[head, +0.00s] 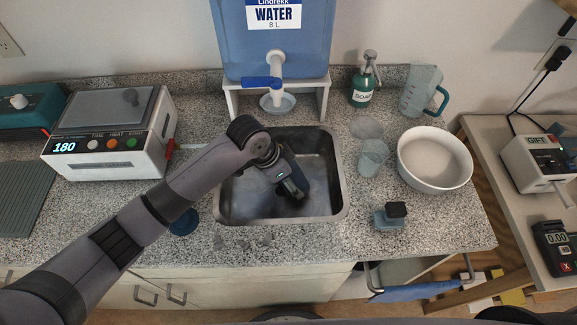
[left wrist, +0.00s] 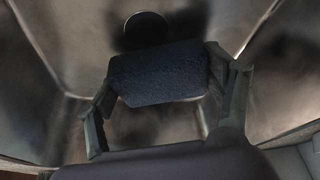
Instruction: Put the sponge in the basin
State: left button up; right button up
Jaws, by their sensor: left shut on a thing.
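My left gripper (head: 292,187) reaches down into the metal sink basin (head: 240,199), with its fingers below the rim. In the left wrist view its two fingers (left wrist: 165,95) are shut on a dark blue, rough-textured block that looks like the sponge (left wrist: 160,73). The basin's walls (left wrist: 60,45) surround it in that view, and a dark round drain (left wrist: 146,29) shows just beyond the block. Whether the block touches the basin floor I cannot tell. In the head view the gripper mostly hides the block. My right gripper is not in view.
A white bowl (head: 434,184) and a clear cup (head: 373,158) stand right of the basin. A small blue block with a black top (head: 390,216) sits near the counter's front. A water tank (head: 277,45) with a tap stands behind. A heater box (head: 112,140) is left.

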pick_arm(q)
jog(key=w, duration=0.3)
jog(key=shift+w+p, duration=0.2)
jog(key=shift+p, duration=0.1)
jog(key=shift+f, duration=0.55)
jog(key=shift+s, duration=0.1)
jog(key=shift+f, duration=0.2)
jog(key=o, duration=0.9)
jog(key=shift+o, duration=0.2)
jog(key=shift+r, duration=0.1)
jog(key=v, duration=1.2)
